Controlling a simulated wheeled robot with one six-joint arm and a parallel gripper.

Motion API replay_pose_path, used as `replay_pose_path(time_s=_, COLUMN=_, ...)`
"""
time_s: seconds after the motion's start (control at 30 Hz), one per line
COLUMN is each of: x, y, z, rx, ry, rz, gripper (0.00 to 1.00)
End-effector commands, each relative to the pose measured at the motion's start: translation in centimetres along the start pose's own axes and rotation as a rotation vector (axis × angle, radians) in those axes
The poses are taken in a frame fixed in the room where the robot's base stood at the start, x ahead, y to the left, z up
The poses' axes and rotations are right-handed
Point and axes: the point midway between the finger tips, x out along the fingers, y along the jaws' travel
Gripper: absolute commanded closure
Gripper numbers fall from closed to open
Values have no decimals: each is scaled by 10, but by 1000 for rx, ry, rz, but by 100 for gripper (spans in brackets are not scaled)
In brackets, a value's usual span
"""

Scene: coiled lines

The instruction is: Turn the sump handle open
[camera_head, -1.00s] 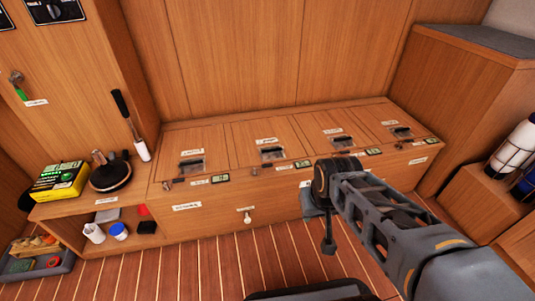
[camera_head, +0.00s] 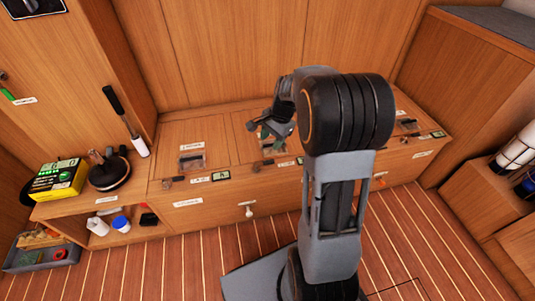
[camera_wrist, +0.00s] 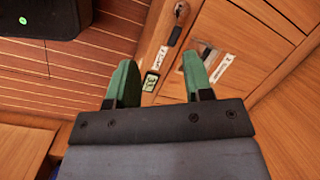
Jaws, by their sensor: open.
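No label is readable as "sump", so I cannot tell which handle is the sump handle. A white handle (camera_head: 249,210) sits on the bench front, and a red-orange one (camera_head: 380,178) shows right of my arm. A small dark lever (camera_wrist: 178,30) stands on the bench edge in the wrist view, beside a label (camera_wrist: 163,58) and a small display (camera_wrist: 150,82). My gripper (camera_head: 276,138) is over the bench near the second lid from the left, partly hidden by my arm. In the wrist view its green fingers (camera_wrist: 158,85) are apart with nothing held between them.
The bench (camera_head: 190,217) has several lids with dark recessed pulls (camera_head: 192,160). On the left are a yellow-black box (camera_head: 58,180), a dark round object (camera_head: 109,173) and a black-handled tool (camera_head: 125,120). A green-handled lever (camera_head: 7,93) is on the left wall. The striped floor is mostly clear.

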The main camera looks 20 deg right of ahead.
Motion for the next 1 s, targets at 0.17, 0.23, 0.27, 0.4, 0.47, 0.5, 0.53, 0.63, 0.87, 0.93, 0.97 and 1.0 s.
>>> replay_pose_path(time_s=0.17, x=16, y=-12, z=-54, rx=339, ry=-86, rz=-10, gripper=53)
replay_pose_path(time_s=0.23, x=22, y=-14, z=-68, rx=430, ry=-109, rz=-13, gripper=53)
replay_pose_path(time_s=0.27, x=24, y=-14, z=-74, rx=462, ry=-117, rz=-15, gripper=53)
replay_pose_path(time_s=0.4, x=36, y=-14, z=-88, rx=559, ry=-143, rz=-16, gripper=53)
replay_pose_path(time_s=0.47, x=42, y=-14, z=-91, rx=579, ry=-147, rz=-18, gripper=53)
replay_pose_path(time_s=0.5, x=47, y=-14, z=-91, rx=586, ry=-149, rz=-18, gripper=53)
replay_pose_path(time_s=0.53, x=52, y=-14, z=-91, rx=589, ry=-150, rz=-18, gripper=53)
replay_pose_path(time_s=0.63, x=70, y=-15, z=-89, rx=590, ry=-151, rz=-16, gripper=53)
replay_pose_path(time_s=0.87, x=116, y=-17, z=-83, rx=587, ry=-150, rz=-17, gripper=53)
replay_pose_path(time_s=0.93, x=128, y=-18, z=-81, rx=587, ry=-150, rz=-16, gripper=53)
replay_pose_path(time_s=0.97, x=133, y=-18, z=-80, rx=587, ry=-150, rz=-16, gripper=53)
replay_pose_path(time_s=1.0, x=139, y=-19, z=-79, rx=586, ry=-149, rz=-16, gripper=53)
